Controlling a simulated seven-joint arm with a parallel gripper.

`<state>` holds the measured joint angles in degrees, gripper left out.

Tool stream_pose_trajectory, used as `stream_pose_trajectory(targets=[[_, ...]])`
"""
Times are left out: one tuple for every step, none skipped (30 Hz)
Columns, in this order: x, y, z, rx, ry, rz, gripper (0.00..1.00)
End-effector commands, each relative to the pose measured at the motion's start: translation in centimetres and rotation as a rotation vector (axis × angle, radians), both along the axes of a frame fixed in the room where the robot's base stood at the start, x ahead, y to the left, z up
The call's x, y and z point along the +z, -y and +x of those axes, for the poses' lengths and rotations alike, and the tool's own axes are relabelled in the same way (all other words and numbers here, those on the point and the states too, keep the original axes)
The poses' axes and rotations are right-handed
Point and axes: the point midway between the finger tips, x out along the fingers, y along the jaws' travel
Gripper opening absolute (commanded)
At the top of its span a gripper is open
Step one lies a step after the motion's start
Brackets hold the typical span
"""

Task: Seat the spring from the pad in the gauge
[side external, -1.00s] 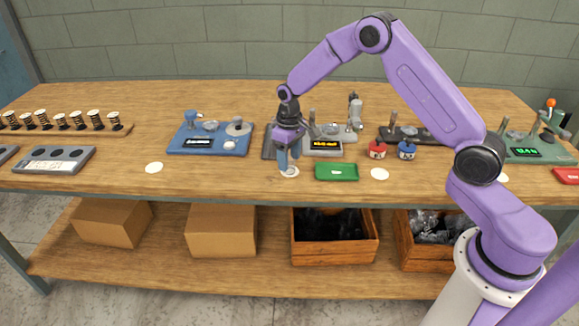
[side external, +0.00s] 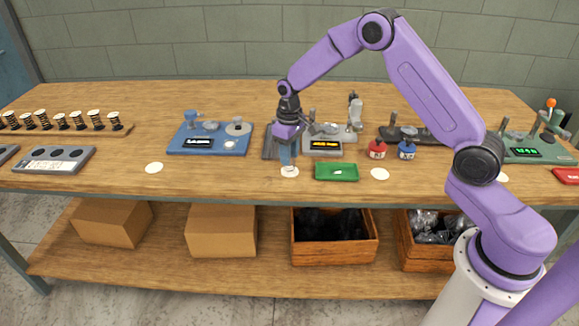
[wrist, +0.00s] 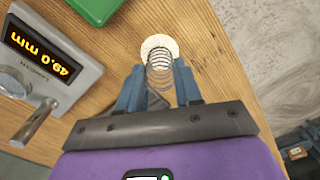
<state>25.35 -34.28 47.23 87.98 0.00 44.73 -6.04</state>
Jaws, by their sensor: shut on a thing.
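My gripper (side external: 289,160) is low over a round white pad (side external: 289,171) near the table's front edge. In the wrist view, its blue fingers (wrist: 159,90) are shut on a thin wire spring (wrist: 159,69), one finger on each side. The spring stands over the white pad (wrist: 160,45); I cannot tell whether it still touches it. A grey gauge (side external: 337,143) with a lit yellow display stands behind and right of my gripper. In the wrist view, the gauge (wrist: 75,50) reads 49.0 mm.
A green tray (side external: 337,172) lies just right of the pad. Red (side external: 377,150) and blue (side external: 407,150) small items stand farther right. A blue device (side external: 210,138) is at the left, and a rack of springs (side external: 60,128) at the far left.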

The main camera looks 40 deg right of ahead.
Motion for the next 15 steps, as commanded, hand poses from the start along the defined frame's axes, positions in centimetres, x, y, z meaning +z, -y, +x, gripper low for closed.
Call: stream_pose_trajectory(targets=[[0.01,0.0,-0.02,0.0,-0.001,0.0,0.17],[0.01,0.0,-0.02,0.0,-0.001,0.0,0.17],[0.0,-0.01,-0.02,0.0,-0.001,0.0,0.17],[0.0,-0.01,-0.02,0.0,-0.001,0.0,0.17],[0.0,-0.01,-0.02,0.0,-0.001,0.0,0.17],[0.0,-0.01,-0.02,0.0,-0.001,0.0,0.17],[0.0,-0.01,-0.02,0.0,-0.001,0.0,0.17],[0.02,-0.02,-0.03,0.001,-0.001,0.0,0.17],[0.06,-0.03,-0.02,0.001,-0.001,0.0,0.17],[0.11,-0.03,-0.02,0.001,-0.001,0.0,0.17],[0.18,-0.03,-0.02,0.001,-0.001,0.0,0.17],[0.29,-0.03,-0.01,0.001,-0.001,0.0,0.17],[0.39,-0.04,-0.01,0.001,-0.001,0.0,0.17],[0.5,-0.04,-0.01,0.001,-0.001,0.0,0.17],[0.67,-0.05,-0.01,0.001,-0.001,0.0,0.17]])
